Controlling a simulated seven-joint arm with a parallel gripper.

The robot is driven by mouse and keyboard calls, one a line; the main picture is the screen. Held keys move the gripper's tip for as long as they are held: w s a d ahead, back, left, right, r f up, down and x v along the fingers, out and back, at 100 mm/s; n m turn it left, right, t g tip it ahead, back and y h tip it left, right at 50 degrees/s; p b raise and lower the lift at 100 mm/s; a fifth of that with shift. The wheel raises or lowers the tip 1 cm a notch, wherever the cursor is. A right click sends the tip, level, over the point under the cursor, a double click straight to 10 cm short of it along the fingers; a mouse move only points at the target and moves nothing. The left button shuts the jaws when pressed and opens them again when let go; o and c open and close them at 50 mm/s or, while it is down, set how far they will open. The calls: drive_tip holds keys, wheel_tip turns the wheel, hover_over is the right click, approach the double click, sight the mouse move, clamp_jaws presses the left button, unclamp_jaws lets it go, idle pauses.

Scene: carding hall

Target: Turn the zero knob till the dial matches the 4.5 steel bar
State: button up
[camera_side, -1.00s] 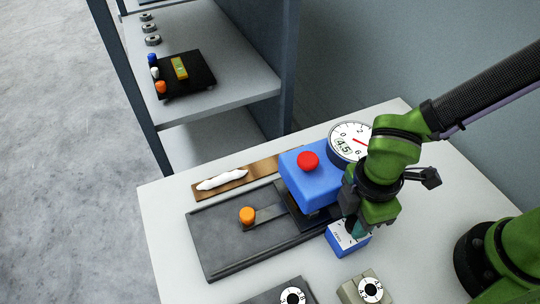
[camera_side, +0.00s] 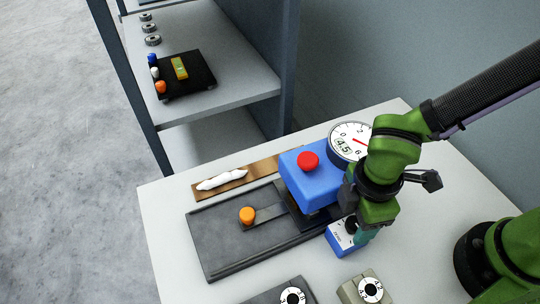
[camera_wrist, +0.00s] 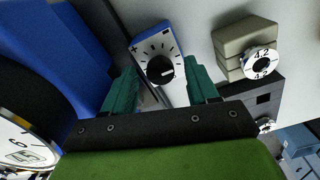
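The zero knob is a black knob (camera_side: 350,225) on the white face of a small blue box (camera_side: 341,240). The wrist view shows the knob (camera_wrist: 160,70) with tick marks around it and plus and minus signs. My gripper (camera_wrist: 161,82) is open, its teal fingers on either side of the knob with gaps between. The round white dial (camera_side: 348,141) behind the blue press head (camera_side: 311,178) has a red pointer and a greenish 4.5 readout. Its right side is hidden by my arm. I cannot pick out the 4.5 steel bar for certain.
A dark grey bed with an orange knob (camera_side: 247,215) lies left of the press head, which bears a red button (camera_side: 308,161). A beige block with a numbered wheel (camera_side: 370,290) stands near the front. A shelf (camera_side: 225,75) holds a black tray.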

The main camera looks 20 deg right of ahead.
sight(354, 220)
drive_tip(key=shift+r, duration=0.1)
wheel_tip(354, 220, up, 17)
idle(0.5)
drive_tip(key=w+d+m+t+y, duration=0.1)
drive_tip(key=w+d+m+t, duration=0.1)
drive_tip(key=d+m, duration=0.7)
drive_tip(key=w+d+r+m+t+y, duration=0.1)
drive_tip(key=d+m+t, duration=0.4)
drive_tip(key=d+m, duration=0.5)
drive_tip(key=shift+w+d, duration=0.55)
drive_tip(key=shift+w, duration=0.05)
